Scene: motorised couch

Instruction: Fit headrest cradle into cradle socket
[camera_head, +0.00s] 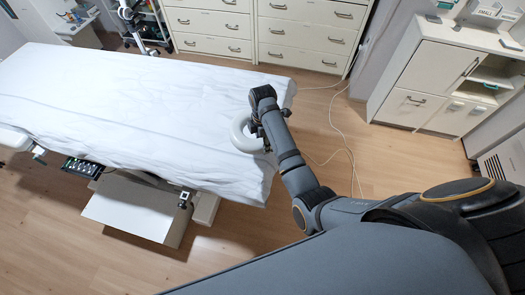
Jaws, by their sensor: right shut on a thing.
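The headrest cradle (239,137) is a white, padded, open ring near the right end of the couch (120,95). My right gripper (257,130) is shut on the right side of the ring. The ring appears over the sheet's right edge; I cannot tell whether it touches the couch. The cradle socket cannot be made out; the white sheet and my right arm cover much of that end. My left gripper is out of view.
White drawer cabinets (310,40) stand behind the couch. A white cupboard (425,75) stands at the right. A thin white cable (347,150) runs over the wooden floor. A pale box-like base (135,208) sits under the couch. Open floor lies right of the couch.

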